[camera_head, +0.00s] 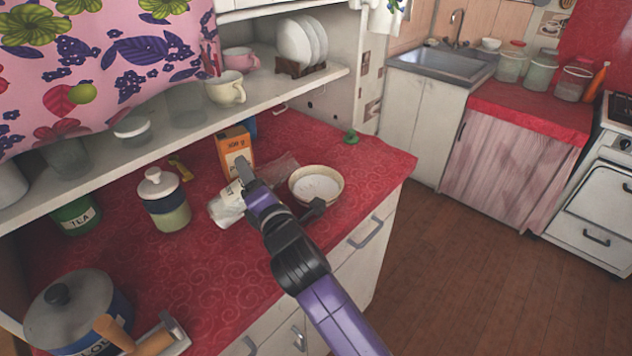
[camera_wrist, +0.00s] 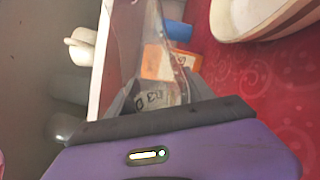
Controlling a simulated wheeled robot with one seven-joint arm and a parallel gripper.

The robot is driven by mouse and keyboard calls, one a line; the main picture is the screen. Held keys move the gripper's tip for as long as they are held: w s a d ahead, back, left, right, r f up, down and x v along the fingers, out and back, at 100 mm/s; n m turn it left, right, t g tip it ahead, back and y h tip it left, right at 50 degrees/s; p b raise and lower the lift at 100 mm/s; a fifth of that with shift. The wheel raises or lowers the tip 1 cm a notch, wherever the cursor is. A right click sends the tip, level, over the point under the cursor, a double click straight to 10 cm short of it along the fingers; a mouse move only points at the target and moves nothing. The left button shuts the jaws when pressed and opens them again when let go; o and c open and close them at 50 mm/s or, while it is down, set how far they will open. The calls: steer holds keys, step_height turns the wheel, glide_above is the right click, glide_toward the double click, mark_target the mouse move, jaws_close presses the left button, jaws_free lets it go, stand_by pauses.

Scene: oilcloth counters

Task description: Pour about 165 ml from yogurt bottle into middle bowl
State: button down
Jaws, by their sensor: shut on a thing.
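The yogurt bottle (camera_head: 226,207) is clear with a whitish part, strongly tilted, with its whitish end at the lower left. My gripper (camera_head: 278,188) is shut on it, and the gripper hides its middle. In the wrist view the clear bottle (camera_wrist: 152,42) rises between the fingers (camera_wrist: 163,90); I cannot make out liquid flowing from it. A cream bowl (camera_head: 316,185) with a pale inside stands upright on the red counter, just right of my gripper. Its rim also shows at the wrist view's top right (camera_wrist: 262,28). It is the only bowl I see on the counter.
An orange box (camera_head: 234,148) stands behind the bottle. A lidded jar (camera_head: 165,203) stands to the left, with a blue pot (camera_head: 75,315) nearer. A shelf (camera_head: 180,113) with cups and plates overhangs the back. The counter's right end (camera_head: 372,168) is mostly clear.

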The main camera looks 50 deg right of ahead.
mark_target(259, 167)
steer(key=shift+r, duration=0.15)
stand_by(0.3)
steer(key=r+n+p, duration=0.1)
steer(key=p, duration=0.1)
steer(key=shift+d+p, duration=0.15)
steer(key=shift+p, duration=0.15)
steer(key=n+p, duration=0.1)
steer(key=p, duration=0.1)
steer(key=d+r+n+p, duration=0.1)
steer(key=p, duration=0.1)
steer(key=n+p, duration=0.1)
steer(key=p, duration=0.1)
steer(key=shift+s+d+r, duration=0.15)
steer(key=shift+s+r, duration=0.15)
steer(key=shift+r, duration=0.05)
steer(key=n+p, duration=0.1)
steer(key=p, duration=0.2)
steer(key=shift+d+r+n, duration=0.2)
steer(key=shift+r+n, duration=0.15)
steer(key=shift+n, duration=0.05)
steer(key=n+p, duration=0.2)
steer(key=n, duration=0.1)
steer(key=shift+a+r+p, duration=0.3)
steer(key=shift+a+p, duration=0.05)
steer(key=shift+p, duration=0.05)
steer(key=n, duration=0.2)
steer(key=f+n, duration=0.1)
steer(key=n, duration=0.1)
